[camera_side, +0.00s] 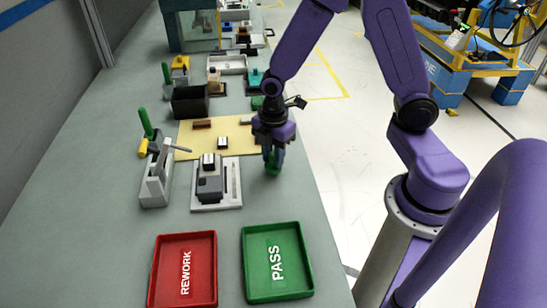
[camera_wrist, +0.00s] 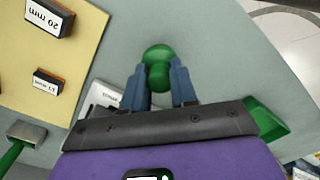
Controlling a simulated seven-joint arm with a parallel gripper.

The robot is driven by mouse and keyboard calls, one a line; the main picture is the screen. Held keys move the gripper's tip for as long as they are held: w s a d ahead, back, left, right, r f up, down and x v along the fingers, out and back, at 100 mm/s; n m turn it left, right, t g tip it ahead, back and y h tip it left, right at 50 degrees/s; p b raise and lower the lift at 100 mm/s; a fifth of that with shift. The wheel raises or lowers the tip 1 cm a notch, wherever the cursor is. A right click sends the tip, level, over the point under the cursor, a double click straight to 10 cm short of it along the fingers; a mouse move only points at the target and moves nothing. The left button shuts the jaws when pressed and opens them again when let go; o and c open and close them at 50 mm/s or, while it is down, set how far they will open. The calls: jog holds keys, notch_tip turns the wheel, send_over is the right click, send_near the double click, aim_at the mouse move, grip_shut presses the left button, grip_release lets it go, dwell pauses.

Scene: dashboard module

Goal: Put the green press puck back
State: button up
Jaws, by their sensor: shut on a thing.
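My gripper (camera_side: 272,163) is shut on the green press puck (camera_side: 272,170), just right of the yellow mat and the grey fixture. In the wrist view the green puck (camera_wrist: 158,66) has a rounded knob shape and sits between the two blue-grey fingers of my gripper (camera_wrist: 160,82). The fingers cover part of its sides. I cannot tell whether its underside touches the bench. Which spot the puck belongs in is not clear from these views.
A grey fixture (camera_side: 231,198) stands left of my gripper. The yellow mat (camera_side: 187,148) carries small labelled blocks. A red REWORK tray (camera_side: 159,270) and a green PASS tray (camera_side: 307,260) lie at the front. A black bin (camera_side: 190,102) stands farther back. Bare bench lies along the right edge.

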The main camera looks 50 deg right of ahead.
jog(key=shift+f, duration=0.65)
jog(key=shift+f, duration=0.1)
jog(key=o, duration=0.9)
jog(key=shift+o, duration=0.2)
notch_tip(320, 180, up, 12)
jog(key=s+r+m, duration=0.2)
jog(key=s+m, duration=0.3)
jog(key=s, duration=1.4)
jog(key=shift+s+a, duration=0.15)
jog(key=shift+a, duration=0.3)
